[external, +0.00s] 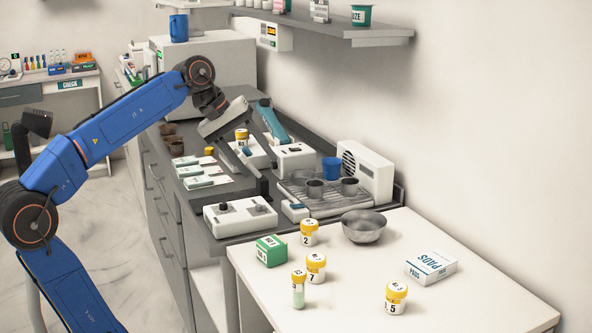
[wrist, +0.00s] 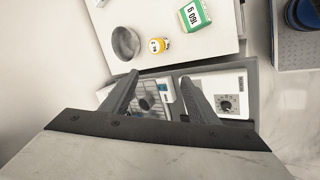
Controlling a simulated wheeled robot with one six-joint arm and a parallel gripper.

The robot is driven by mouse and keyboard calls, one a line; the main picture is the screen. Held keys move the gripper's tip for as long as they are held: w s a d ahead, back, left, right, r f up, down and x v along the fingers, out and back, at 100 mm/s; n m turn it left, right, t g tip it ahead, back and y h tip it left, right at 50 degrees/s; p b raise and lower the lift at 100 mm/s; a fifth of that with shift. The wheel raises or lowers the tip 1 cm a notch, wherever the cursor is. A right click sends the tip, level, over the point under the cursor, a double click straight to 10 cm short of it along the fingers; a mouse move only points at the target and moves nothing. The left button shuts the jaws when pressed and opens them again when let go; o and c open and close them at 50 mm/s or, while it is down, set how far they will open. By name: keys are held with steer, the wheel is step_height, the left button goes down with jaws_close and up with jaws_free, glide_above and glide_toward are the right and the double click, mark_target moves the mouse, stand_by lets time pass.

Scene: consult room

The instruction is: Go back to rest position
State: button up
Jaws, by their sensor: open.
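My blue arm (external: 125,125) reaches from the left over the dark counter. My gripper (external: 250,165) hangs tilted above the counter, near the white devices. In the wrist view, the two dark fingers of my gripper (wrist: 158,82) are spread apart. Nothing is held between them; a wire rack (wrist: 150,93) shows behind the gap. In the external view, a yellow-capped jar (external: 242,138) stands close to the gripper, partly hidden by it.
The metal rack (external: 318,205) holds cups, beside a white knob box (external: 240,216). The white table (external: 420,230) bears a steel bowl (external: 363,226), a green box (external: 271,250), several yellow-capped jars and a pads box (external: 431,266). A shelf (external: 345,36) overhangs the counter's back.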

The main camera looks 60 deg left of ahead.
steer(key=s+d+f+m, duration=0.2)
steer(key=s+f+m, duration=0.2)
steer(key=f, duration=0.8)
steer(key=s+d+f+m+g+y, duration=0.1)
steer(key=s+f+m, duration=0.3)
steer(key=f, duration=0.9)
steer(key=s+d+f+m, duration=0.3)
steer(key=s+f, duration=0.5)
steer(key=f, duration=0.4)
steer(key=shift+s+f+m+g+y, duration=0.2)
steer(key=shift+m+g+y, duration=0.2)
steer(key=shift+m, duration=0.4)
